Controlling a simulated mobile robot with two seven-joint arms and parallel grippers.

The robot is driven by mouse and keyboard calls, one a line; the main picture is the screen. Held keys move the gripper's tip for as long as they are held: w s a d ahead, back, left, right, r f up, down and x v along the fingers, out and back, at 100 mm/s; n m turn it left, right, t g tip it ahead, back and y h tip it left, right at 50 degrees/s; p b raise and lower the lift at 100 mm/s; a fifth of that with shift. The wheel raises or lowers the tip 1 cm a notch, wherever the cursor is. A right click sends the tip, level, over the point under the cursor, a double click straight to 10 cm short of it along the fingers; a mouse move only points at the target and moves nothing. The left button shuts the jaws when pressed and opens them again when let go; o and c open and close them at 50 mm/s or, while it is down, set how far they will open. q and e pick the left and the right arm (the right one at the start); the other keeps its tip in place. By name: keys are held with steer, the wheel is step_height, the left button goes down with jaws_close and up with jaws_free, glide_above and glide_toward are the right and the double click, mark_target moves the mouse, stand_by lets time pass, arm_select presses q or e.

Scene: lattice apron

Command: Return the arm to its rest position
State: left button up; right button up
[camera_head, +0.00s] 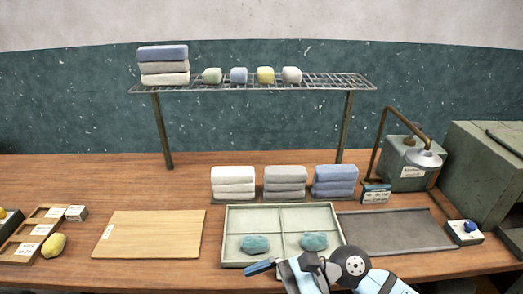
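My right arm comes in from the bottom right, and its gripper (272,270) is at the front edge of a pale divided tray (228,222). One dark blue fingertip shows to the left. The wrist hides most of the gripper, so I cannot tell whether it is open or shut. Two teal lumps lie in the tray, a left one (255,244) and a right one (314,241), both apart from the visible fingertip. My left gripper is not in view.
A wooden board (150,234) lies left and a grey mat (390,232) right of the tray. Folded towel stacks (285,183) stand behind it. A wire rack (320,80) spans above. A lamp (425,158) and green box (480,165) stand right. A yellow lump (54,245) lies left.

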steer(key=w+d+r+m+t+y+p, duration=0.1)
steer(key=w+d+r+m+t+y, duration=0.15)
steer(key=m+t, duration=0.6)
steer(key=w+d+r+m+t+y+p, duration=0.1)
steer(key=w+m+t+y, duration=0.2)
steer(key=m, duration=1.1)
steer(key=d+f+m+t+h+p, duration=0.1)
steer(key=d+f+m+t+h, duration=0.3)
steer(key=m, duration=0.4)
steer(key=d+f+m+t+h+p, duration=0.1)
steer(key=d+f+m+t+h, duration=0.1)
steer(key=m+t+h, duration=0.45)
steer(key=s+d+f+m+g+h+p, duration=0.1)
steer(key=s+d+f+m+g+h, duration=0.2)
steer(key=f+m, duration=0.5)
steer(key=s+d+f+m+g+h+p, duration=0.1)
steer(key=s+d+f+m+g+h, duration=0.3)
steer(key=m, duration=0.9)
steer(key=s+d+f, duration=0.2)
steer(key=s+f, duration=0.2)
steer(key=f, duration=0.1)
steer(key=shift+d+f, duration=0.2)
steer(key=shift+d, duration=0.05)
